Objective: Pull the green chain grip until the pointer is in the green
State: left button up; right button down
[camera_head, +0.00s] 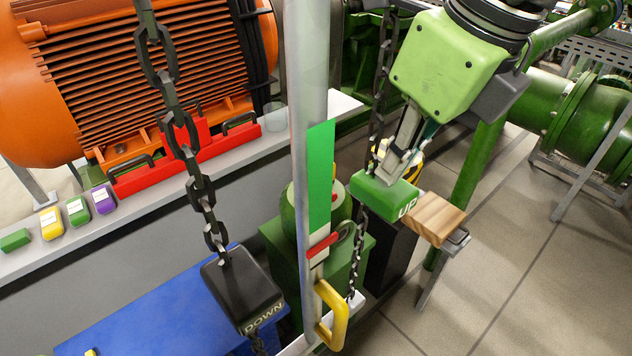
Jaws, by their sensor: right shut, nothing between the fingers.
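The green chain grip (372,192), marked UP, hangs on a dark chain (381,85) right of the post. My right gripper (397,165) is shut and empty, its fingertips just above and behind the grip; I cannot tell whether they touch it. The red pointer (322,245) sits on the pale post (307,60), just below the green band (320,175) and outside it. A black grip (240,295), marked DOWN, hangs on a heavier chain (202,190) left of the post. My left gripper is not in view.
A yellow handle (332,315) sticks out low on the post. A wooden block (438,217) is right of the green grip. Tiled floor (540,260) is open at right.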

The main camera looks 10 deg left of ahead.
aim_at(386, 208)
jog(key=shift+f, duration=0.15)
jog(key=shift+f+b, duration=3.6)
jog(key=shift+f, duration=0.1)
jog(key=shift+s+f+b, duration=0.1)
jog(key=shift+f+b, duration=0.6)
jog(key=shift+f, duration=0.05)
jog(key=shift+r+p, duration=0.4)
jog(key=shift+r, duration=0.5)
jog(key=shift+r+p, duration=2.6)
jog(key=shift+r, duration=1.2)
